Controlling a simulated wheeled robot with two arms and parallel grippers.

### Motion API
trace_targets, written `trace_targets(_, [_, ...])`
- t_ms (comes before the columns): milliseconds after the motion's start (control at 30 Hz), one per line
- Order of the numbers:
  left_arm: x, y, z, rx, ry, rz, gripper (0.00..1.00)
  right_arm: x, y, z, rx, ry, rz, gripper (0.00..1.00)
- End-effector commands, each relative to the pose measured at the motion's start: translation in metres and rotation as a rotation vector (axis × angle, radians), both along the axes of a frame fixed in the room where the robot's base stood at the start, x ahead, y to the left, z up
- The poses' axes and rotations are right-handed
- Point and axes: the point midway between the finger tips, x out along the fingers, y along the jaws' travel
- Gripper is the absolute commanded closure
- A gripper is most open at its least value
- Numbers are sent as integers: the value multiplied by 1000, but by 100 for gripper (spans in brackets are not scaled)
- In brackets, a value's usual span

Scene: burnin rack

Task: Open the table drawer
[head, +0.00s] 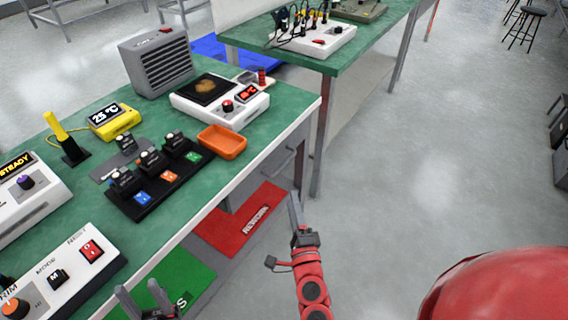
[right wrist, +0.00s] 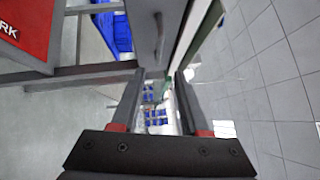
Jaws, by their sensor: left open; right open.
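The green-topped table (head: 255,150) runs along the left of the head view. Its grey drawer front (head: 284,163) is under the right end of the tabletop, partly in shadow, and looks shut. In the right wrist view the drawer front (right wrist: 143,22) carries a bar handle (right wrist: 160,38) ahead of the fingers. My right gripper (head: 296,212) is open and empty in front of the drawer, apart from the handle; its two fingers also show in the right wrist view (right wrist: 157,100). My left gripper (head: 147,304) is open and empty at the table's front edge, low in the head view.
A red mat (head: 240,218) and a green mat (head: 175,285) lie below the tabletop. An orange tray (head: 222,141) and a hotplate unit (head: 220,100) stand near the table's right end. A second green table (head: 340,55) stands behind.

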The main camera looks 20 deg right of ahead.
Motion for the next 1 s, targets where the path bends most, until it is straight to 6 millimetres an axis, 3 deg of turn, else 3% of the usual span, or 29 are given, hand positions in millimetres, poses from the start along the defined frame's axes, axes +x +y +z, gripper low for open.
trace_targets(300, [0, 0, 11, 0, 0, 0, 50, 73, -11, 12, 0, -1, -3, 55])
trace_targets(500, [0, 0, 13, 0, 0, 0, 50, 109, -16, 16, -2, -2, -3, 55])
trace_targets(700, [0, 0, 14, 0, 0, 0, 50, 128, -17, 16, -2, 2, -1, 55])
trace_targets(1000, [0, 0, 14, 0, 0, 0, 50, 131, -18, 17, -2, 1, -2, 55])
